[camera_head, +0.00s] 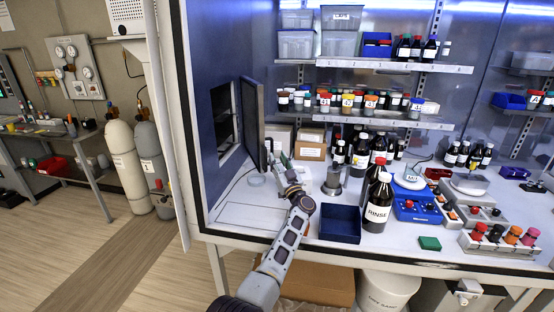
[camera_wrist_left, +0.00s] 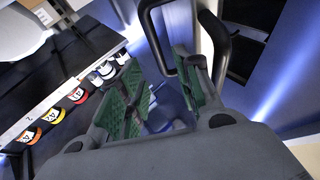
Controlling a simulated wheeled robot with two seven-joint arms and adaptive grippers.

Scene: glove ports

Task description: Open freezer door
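The freezer door (camera_head: 252,122) is a dark panel at the left wall of the enclosure in the head view. It stands swung out from the wall, with a dark opening (camera_head: 223,118) beside it. My left gripper (camera_head: 277,160) is just right of the door's lower free edge. In the left wrist view my left gripper (camera_wrist_left: 163,92) is open, its green-padded fingers apart, with no door part clearly gripped. A black bar handle (camera_wrist_left: 151,32) shows beyond the fingertips, and another dark bar (camera_wrist_left: 219,45) is beside the right finger. Contact cannot be told. My right gripper is out of view.
A blue tray (camera_head: 340,224) and a RINSE bottle (camera_head: 377,205) stand right of my left arm. A cardboard box (camera_head: 310,145) is behind the gripper. Shelves (camera_head: 395,66) hold several bottles and bins. The worktop's front left is mostly clear.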

